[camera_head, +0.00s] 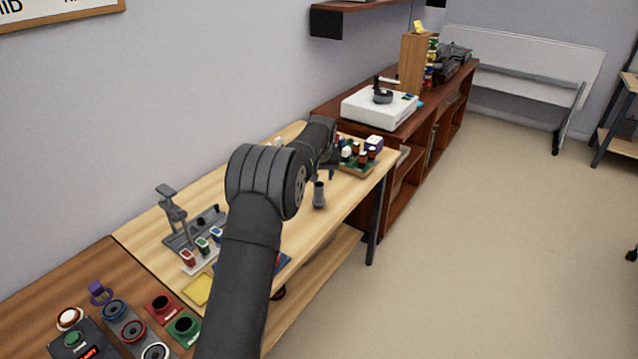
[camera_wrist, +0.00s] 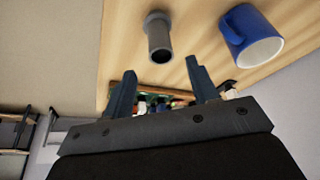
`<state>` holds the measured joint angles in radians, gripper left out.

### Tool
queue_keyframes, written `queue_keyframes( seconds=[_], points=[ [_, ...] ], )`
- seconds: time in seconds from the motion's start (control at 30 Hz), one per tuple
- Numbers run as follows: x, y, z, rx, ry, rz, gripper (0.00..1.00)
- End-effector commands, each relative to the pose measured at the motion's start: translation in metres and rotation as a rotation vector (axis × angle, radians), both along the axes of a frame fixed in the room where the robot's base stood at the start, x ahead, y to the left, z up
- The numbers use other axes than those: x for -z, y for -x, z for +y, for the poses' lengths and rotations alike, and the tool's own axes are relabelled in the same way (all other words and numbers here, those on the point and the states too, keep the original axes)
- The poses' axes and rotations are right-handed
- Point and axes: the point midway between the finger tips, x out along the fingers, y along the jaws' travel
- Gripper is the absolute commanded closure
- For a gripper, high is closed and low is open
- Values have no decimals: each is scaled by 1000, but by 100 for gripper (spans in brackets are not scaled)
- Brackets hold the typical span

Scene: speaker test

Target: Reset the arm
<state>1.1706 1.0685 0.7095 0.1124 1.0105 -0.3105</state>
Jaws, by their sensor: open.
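My arm reaches from the bottom of the head view across the light wooden table (camera_head: 148,238). My gripper (camera_head: 333,172) is over the far part of that table, partly hidden behind my own arm. In the wrist view my gripper (camera_wrist: 160,88) shows two dark fingers spread apart with nothing between them. A grey cylinder (camera_head: 319,196) stands on the table near my gripper; it also shows in the wrist view (camera_wrist: 159,38), apart from the fingers. A blue mug (camera_wrist: 236,30) appears beside the cylinder in the wrist view.
A board with several small coloured parts (camera_head: 358,164) sits at the table's far end. A grey fixture (camera_head: 180,222) stands at the left. A white device (camera_head: 380,106) is on the cabinet.

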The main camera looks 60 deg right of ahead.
Motion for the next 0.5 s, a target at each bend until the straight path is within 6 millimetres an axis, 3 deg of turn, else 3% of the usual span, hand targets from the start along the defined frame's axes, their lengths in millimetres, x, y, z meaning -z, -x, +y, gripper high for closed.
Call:
queue_keyframes(
  seconds=[0.13,0.5],
  points=[
    [-12,3,4,0,0,0,46],
    [-15,4,5,0,-1,1,46]
  ],
)
